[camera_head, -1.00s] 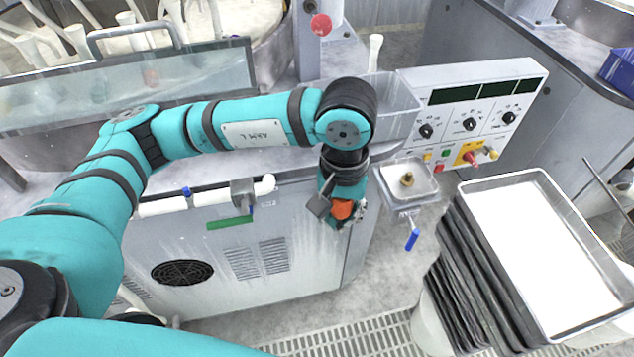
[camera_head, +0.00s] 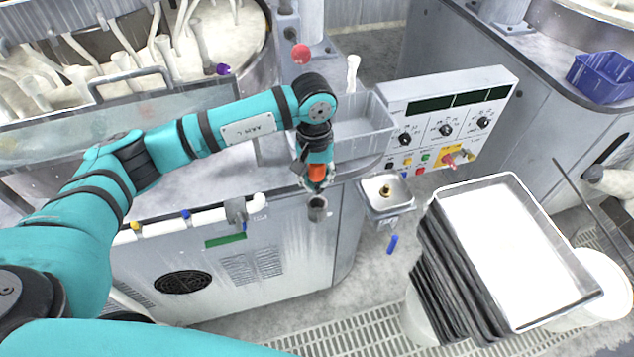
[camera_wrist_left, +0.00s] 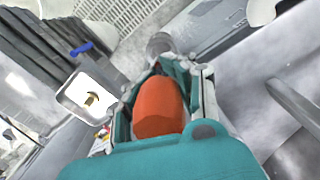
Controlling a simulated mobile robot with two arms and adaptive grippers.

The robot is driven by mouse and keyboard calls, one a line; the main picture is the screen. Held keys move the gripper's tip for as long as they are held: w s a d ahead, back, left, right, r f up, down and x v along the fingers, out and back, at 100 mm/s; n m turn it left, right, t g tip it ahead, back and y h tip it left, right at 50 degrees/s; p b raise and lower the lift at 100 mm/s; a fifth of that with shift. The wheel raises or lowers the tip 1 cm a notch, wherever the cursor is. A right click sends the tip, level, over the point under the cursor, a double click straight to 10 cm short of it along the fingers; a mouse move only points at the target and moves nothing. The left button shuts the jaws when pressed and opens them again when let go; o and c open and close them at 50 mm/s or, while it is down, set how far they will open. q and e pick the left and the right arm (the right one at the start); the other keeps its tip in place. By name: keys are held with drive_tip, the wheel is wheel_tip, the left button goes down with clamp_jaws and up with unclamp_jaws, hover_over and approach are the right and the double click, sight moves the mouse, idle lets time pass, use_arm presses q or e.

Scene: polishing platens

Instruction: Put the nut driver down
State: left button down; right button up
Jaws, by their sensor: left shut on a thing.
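The nut driver (camera_head: 316,172) shows as an orange handle between the fingers of my left gripper (camera_head: 318,184). The left gripper is shut on it and points down in front of the grey machine's front edge. In the left wrist view the orange handle (camera_wrist_left: 158,106) fills the space between the fingers (camera_wrist_left: 160,75). The tool's shaft and tip are mostly hidden. A small grey cup-like cylinder (camera_head: 317,209) sits just below the gripper at the machine front; it also shows beyond the fingers in the left wrist view (camera_wrist_left: 159,43). My right gripper is not in view.
A small metal tray (camera_head: 372,200) with a brass piece (camera_head: 386,190) is right of the gripper. A clear bin (camera_head: 362,135) and a control panel (camera_head: 450,120) stand behind. A stack of dark trays (camera_head: 440,270) with a white top is at right.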

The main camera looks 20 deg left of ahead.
sight(317, 186)
use_arm(q)
drive_tip(key=shift+f+p, duration=0.3)
wheel_tip(317, 186, down, 2)
drive_tip(key=shift+s+f+p, duration=0.1)
drive_tip(key=shift+p, duration=0.6)
drive_tip(key=shift+f, duration=0.25)
drive_tip(key=shift+f+b, duration=0.3)
drive_tip(key=shift+b, duration=0.25)
drive_tip(key=shift+f+b, duration=0.35)
drive_tip(key=shift+b, duration=0.15)
drive_tip(key=c, duration=1.4)
unclamp_jaws()
drive_tip(key=shift+o, duration=0.2)
